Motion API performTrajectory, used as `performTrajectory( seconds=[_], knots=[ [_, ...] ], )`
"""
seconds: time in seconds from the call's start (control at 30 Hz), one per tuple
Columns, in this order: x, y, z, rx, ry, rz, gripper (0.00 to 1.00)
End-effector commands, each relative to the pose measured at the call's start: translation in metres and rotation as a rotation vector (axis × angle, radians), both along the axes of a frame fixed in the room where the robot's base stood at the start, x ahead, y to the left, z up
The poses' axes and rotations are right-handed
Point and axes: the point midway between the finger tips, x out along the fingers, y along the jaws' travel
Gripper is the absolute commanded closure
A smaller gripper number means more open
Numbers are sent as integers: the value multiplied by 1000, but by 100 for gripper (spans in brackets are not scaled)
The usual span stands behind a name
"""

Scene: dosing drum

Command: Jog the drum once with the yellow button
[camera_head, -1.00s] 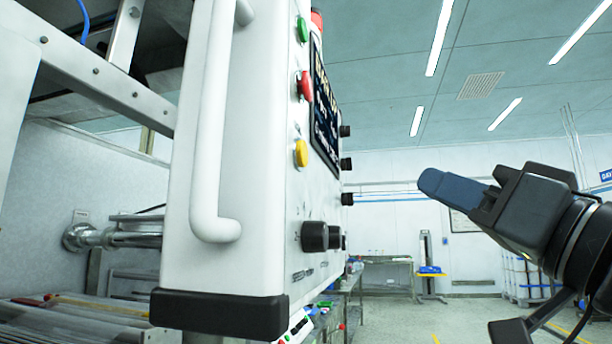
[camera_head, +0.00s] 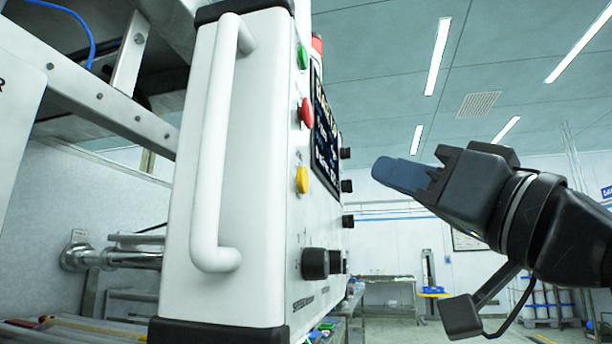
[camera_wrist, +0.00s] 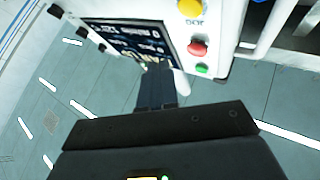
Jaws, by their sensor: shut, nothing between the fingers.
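The yellow button (camera_head: 302,180) is on the front face of the white control box (camera_head: 240,150), below a red button (camera_head: 305,112) and a green button (camera_head: 302,57). In the wrist view the yellow button (camera_wrist: 190,7) is at the top edge, with the red button (camera_wrist: 197,48) and green button (camera_wrist: 202,69) near it. My gripper (camera_head: 385,172) is shut and empty, its blue fingers pointing left toward the panel, about level with the yellow button and apart from the box in the head view. In the wrist view its fingers (camera_wrist: 157,88) reach up over the panel's screen.
A dark screen (camera_head: 324,135) and several black knobs (camera_head: 346,187) are on the same panel. A white handle (camera_head: 212,150) runs along the box's side. A metal frame stands at left. Open room lies right of the box, with a table far behind.

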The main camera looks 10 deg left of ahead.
Motion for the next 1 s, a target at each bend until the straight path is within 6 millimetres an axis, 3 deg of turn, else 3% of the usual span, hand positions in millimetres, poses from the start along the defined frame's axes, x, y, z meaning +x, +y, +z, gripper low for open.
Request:
performTrajectory(
  seconds=[0.2, 0.43, 1.0],
  knots=[
    [1, 30, 1, 0, 1, 2, 100],
    [2, 51, 1, 0, 2, 1, 100],
    [2, 57, 0, 1, 1, 0, 100]
  ],
)
